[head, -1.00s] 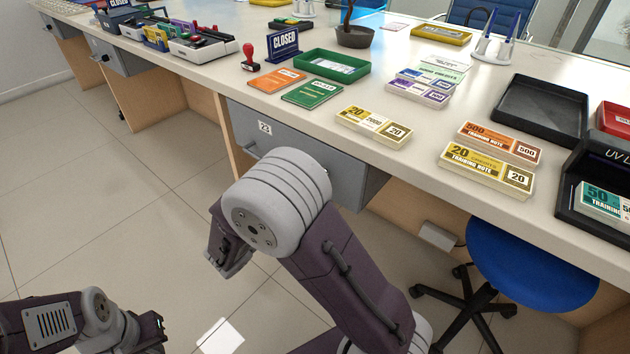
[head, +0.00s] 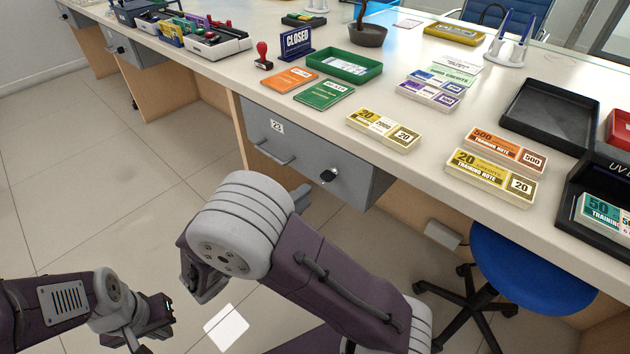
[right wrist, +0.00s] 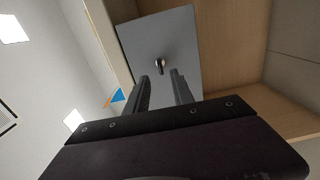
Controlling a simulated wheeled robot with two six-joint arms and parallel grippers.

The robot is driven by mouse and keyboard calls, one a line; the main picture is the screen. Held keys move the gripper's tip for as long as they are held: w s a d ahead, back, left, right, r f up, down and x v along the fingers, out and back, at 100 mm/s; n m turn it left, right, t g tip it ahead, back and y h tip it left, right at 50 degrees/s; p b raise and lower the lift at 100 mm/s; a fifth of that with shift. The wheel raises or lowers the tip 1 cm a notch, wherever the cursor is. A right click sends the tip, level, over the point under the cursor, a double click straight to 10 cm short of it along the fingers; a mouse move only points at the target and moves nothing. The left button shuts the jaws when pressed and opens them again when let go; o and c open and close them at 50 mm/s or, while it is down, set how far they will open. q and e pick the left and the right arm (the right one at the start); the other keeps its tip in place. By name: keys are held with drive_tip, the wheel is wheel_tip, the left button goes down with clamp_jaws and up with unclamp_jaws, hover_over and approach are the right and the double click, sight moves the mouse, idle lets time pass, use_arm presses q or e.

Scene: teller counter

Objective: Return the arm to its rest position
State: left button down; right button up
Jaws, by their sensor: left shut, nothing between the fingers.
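My right arm crosses the lower middle of the head view, its wrist low in front of the counter. A grey finger of my right gripper (head: 301,196) shows past the forearm, below the drawer; the rest is hidden. In the right wrist view my right gripper (right wrist: 159,82) has two fingers apart with nothing between them, facing a grey drawer front with a metal lock (right wrist: 158,63). My left gripper (head: 163,312) is low at the left, shut and empty above the floor.
The grey drawer (head: 300,150) marked 23, with handle and lock (head: 328,175), is under the counter (head: 420,170). Note bundles (head: 384,129), a green tray (head: 345,67) and a black tray (head: 548,115) lie on top. A blue stool (head: 530,268) stands right. Floor at left is clear.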

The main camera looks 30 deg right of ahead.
drive_tip(key=shift+s+a, duration=0.2)
drive_tip(key=shift+a, duration=0.2)
